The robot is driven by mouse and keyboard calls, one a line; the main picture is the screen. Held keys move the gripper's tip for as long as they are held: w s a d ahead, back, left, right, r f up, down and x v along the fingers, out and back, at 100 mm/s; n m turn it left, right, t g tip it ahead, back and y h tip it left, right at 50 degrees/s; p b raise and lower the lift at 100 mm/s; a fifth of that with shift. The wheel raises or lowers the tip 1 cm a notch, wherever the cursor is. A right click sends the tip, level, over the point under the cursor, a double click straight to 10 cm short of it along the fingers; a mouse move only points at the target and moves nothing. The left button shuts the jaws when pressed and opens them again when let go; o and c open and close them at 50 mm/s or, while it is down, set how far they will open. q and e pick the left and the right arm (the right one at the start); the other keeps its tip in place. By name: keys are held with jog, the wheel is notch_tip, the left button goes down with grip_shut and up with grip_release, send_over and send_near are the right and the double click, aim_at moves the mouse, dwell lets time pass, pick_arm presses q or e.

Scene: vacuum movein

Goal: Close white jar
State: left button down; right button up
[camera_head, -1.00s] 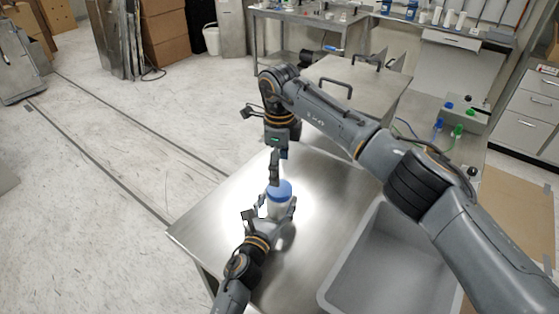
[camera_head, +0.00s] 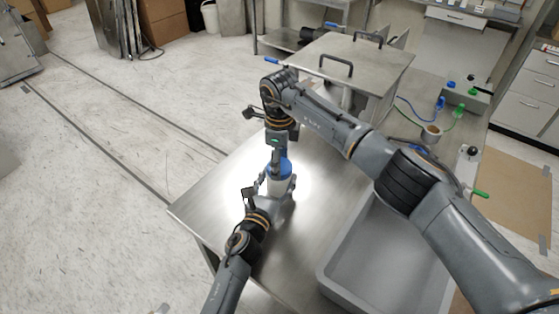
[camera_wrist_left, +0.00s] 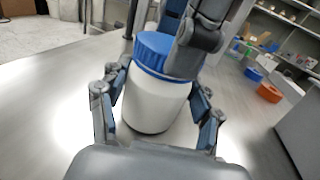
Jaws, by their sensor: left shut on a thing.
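The white jar (camera_head: 279,187) stands upright on the steel table with its blue lid (camera_head: 286,168) on top. In the left wrist view the white jar body (camera_wrist_left: 155,100) stands between my left fingers, and the blue lid (camera_wrist_left: 155,50) sits on its top. My left gripper (camera_head: 268,190) is shut on the jar body. My right gripper (camera_head: 276,170) points down at the lid from above. In the left wrist view a right finger (camera_wrist_left: 200,40) is against or very near the lid's right side. Its other finger is partly hidden, so its closure is unclear.
The steel table (camera_head: 225,205) is bare around the jar. A grey sink (camera_head: 385,265) is sunk in at the right. A metal box with handles (camera_head: 355,65) stands behind. Orange and blue bins (camera_wrist_left: 268,92) show at the right in the left wrist view.

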jog(key=c, duration=0.4)
jog(key=m, duration=0.4)
jog(key=shift+m, duration=0.4)
jog(key=m, duration=0.3)
jog(key=o, duration=1.4)
jog(key=shift+c, duration=0.2)
notch_tip(320, 180, up, 12)
